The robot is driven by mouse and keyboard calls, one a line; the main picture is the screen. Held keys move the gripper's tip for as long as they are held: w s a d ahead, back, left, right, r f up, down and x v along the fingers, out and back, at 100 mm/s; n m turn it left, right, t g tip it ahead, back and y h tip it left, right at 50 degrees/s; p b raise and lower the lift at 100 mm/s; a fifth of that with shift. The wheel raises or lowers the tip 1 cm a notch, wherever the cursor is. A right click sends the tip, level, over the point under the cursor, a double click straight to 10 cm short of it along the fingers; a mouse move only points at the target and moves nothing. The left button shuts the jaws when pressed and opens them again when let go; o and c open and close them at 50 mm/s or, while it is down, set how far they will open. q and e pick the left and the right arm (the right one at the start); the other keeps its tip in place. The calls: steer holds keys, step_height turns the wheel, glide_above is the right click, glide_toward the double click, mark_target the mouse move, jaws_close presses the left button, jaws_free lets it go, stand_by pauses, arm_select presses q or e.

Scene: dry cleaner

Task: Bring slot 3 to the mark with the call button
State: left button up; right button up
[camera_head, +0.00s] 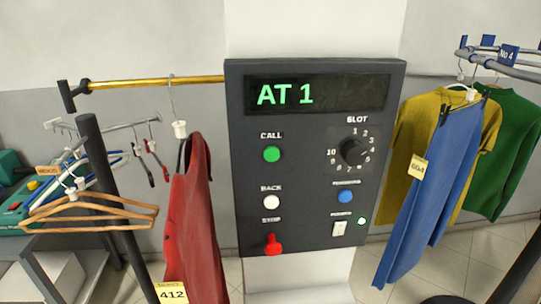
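A dark control panel (309,205) stands upright in the middle of the head view. Its display (317,94) reads "AT 1" in green. The green CALL button (271,154) is at the panel's left, above the white BACK button (271,202) and the red STOP control (272,245). The black SLOT dial (354,151) is at the right, ringed by numbers 1 to 10; I cannot tell where it points. Neither gripper is in view.
A red garment (196,225) tagged 412 hangs from a brass rail (155,83) at left, near wooden hangers (90,215). Blue trousers (432,190), a yellow shirt (407,122) and a green shirt (510,150) hang at right under a rail marked "No 4" (508,55). The panel's front is unobstructed.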

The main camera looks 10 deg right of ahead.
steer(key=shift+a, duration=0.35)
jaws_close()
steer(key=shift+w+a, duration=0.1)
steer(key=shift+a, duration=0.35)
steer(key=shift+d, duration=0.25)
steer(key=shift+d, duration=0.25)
